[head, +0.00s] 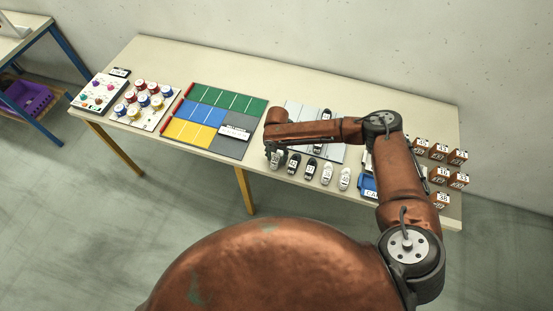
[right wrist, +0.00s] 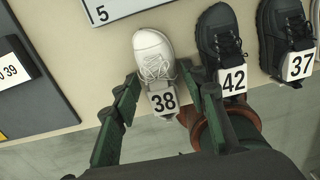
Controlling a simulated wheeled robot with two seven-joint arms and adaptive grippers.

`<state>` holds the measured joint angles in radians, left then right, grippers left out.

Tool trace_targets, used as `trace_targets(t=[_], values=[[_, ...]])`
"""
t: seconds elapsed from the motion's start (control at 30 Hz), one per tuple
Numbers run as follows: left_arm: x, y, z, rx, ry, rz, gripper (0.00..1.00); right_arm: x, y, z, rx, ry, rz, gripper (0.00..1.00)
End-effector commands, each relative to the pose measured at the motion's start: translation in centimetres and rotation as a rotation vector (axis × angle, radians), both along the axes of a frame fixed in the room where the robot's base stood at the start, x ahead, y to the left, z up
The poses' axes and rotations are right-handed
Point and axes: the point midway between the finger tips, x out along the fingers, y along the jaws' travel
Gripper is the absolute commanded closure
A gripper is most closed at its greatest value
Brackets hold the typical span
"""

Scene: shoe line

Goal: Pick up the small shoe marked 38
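The small shoe marked 38 (right wrist: 152,50) is white, with its number on a tag (right wrist: 163,102) at the end nearest my gripper. It stands on the table at the left end of the shoe row. In the head view this shoe (head: 276,164) is partly hidden under my right arm. My right gripper (right wrist: 158,80) is open, its two green fingers on either side of the shoe's tagged end. A narrow gap seems to show beside the shoe; contact is not clear. My left gripper is not in view.
Dark shoes marked 42 (right wrist: 221,45) and 37 (right wrist: 284,38) stand close to the right; my right finger is near the 42 shoe. White shoes (head: 327,174) follow along the row. Several brown boxes (head: 438,152) stand at the right end. A coloured mat (head: 205,115) lies left.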

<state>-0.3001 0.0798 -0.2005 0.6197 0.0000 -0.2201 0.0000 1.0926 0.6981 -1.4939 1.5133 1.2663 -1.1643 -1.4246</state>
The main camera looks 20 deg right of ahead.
Motion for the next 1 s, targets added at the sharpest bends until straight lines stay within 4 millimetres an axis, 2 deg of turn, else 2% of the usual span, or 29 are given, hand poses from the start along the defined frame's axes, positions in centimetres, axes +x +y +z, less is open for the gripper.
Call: trace_targets(t=[0.27, 0.77, 1.0], values=[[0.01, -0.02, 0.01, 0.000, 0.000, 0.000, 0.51, 0.03, -0.04, -0.38, 0.000, -0.001, -0.001, 0.60], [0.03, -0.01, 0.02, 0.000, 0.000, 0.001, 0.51, 0.05, -0.02, -0.33, 0.000, -0.001, -0.001, 0.94], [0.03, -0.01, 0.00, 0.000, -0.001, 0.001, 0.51, 0.07, -0.01, -0.26, 0.000, -0.001, -0.001, 0.94]])
